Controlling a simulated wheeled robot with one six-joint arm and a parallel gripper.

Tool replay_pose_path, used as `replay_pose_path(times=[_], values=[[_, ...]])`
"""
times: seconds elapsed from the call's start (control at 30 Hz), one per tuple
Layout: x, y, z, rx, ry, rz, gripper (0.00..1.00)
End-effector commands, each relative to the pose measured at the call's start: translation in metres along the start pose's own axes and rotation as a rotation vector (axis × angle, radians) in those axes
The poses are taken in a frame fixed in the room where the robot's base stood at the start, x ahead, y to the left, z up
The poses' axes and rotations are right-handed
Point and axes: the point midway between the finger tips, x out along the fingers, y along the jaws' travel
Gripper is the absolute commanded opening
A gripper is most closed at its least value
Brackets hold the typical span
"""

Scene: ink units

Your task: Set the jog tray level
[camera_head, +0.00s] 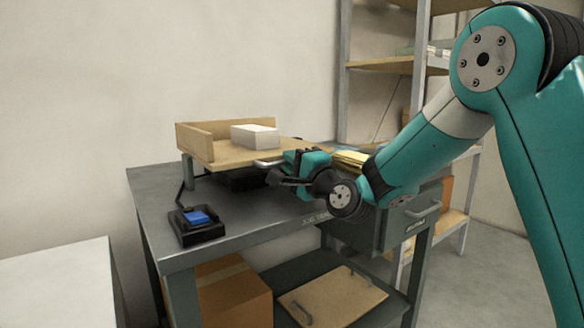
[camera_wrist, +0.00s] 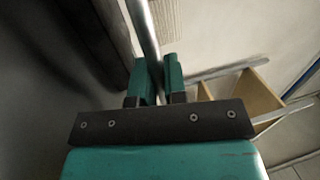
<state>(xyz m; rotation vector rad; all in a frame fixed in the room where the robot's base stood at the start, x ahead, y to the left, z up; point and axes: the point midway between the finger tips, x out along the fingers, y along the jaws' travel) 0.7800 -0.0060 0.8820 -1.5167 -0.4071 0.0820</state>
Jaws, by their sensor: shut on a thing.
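The jog tray (camera_head: 222,158) is a pale wooden tray with raised walls at its back and left. It stands above the grey bench, and a white block of what looks like paper (camera_head: 255,136) lies on it. I cannot tell its exact tilt. A pale metal handle (camera_head: 267,162) shows at its front edge. My gripper (camera_head: 281,178) is at that front edge. In the wrist view my gripper (camera_wrist: 156,80) is shut on a round metal bar (camera_wrist: 147,38), which passes between the green fingers. The bar looks like the tray's handle; my gripper hides part of it.
A black box with a blue button (camera_head: 197,217) sits at the bench's front left. The grey bench (camera_head: 240,222) is clear in front. A drawer handle (camera_head: 424,216) juts at right. A cardboard box (camera_head: 235,290) and a board (camera_head: 333,297) lie below. Shelves (camera_head: 380,66) stand behind.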

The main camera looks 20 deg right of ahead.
Motion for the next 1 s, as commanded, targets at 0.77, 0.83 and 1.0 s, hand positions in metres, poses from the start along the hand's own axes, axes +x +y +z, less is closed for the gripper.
replay_pose_path(times=[0.77, 0.83, 1.0], values=[[-0.025, 0.006, -0.001, 0.002, 0.003, 0.011, 0.36], [-0.040, 0.008, -0.002, 0.001, 0.005, 0.010, 0.36], [-0.085, 0.010, -0.002, 0.001, 0.005, 0.011, 0.36]])
